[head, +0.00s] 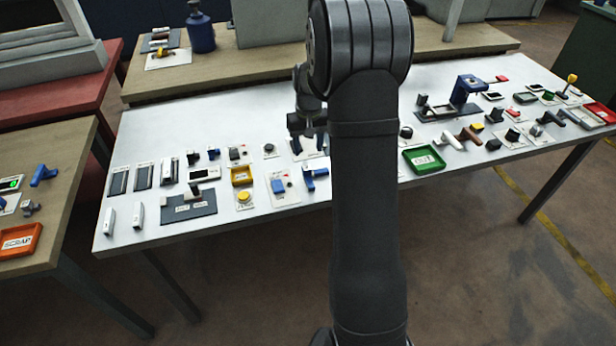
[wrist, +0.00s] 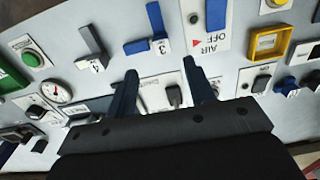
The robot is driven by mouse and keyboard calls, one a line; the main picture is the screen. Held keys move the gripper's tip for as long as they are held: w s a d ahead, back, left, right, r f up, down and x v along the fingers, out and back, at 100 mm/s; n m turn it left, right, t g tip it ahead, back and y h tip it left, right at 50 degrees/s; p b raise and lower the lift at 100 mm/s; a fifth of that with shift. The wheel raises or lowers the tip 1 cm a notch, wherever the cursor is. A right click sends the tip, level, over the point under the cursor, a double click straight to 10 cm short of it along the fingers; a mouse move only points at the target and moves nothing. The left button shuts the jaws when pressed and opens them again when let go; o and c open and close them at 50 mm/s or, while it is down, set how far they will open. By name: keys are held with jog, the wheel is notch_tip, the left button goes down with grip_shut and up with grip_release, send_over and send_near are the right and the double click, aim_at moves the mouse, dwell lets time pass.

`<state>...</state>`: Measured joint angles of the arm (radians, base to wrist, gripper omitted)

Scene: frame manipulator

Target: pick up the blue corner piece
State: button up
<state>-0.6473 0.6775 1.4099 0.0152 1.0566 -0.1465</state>
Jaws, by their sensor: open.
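The blue corner piece (head: 315,177) is an L-shaped blue part near the front edge of the white table, left of my arm. In the wrist view it lies at the top middle (wrist: 138,47), beside a small tag marked 3. My gripper (head: 307,142) is open and empty, above the table and farther back than the blue piece. In the wrist view my gripper's fingers (wrist: 160,68) point toward the blue piece, apart from it, with a white switch plate (wrist: 154,88) showing between them.
A grey corner piece (wrist: 91,44) tagged 4 lies left of the blue one in the wrist view. To its right is an AIR OFF plate (wrist: 205,42) with a blue part, then a yellow frame (wrist: 284,43). A green tray (head: 423,160) stands right of my arm.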

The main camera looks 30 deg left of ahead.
aim_at(307, 168)
notch_tip(307, 168, down, 9)
jog(key=shift+s+a+r, duration=0.1)
jog(key=shift+s+a, duration=0.05)
grip_shut()
dwell(0.5)
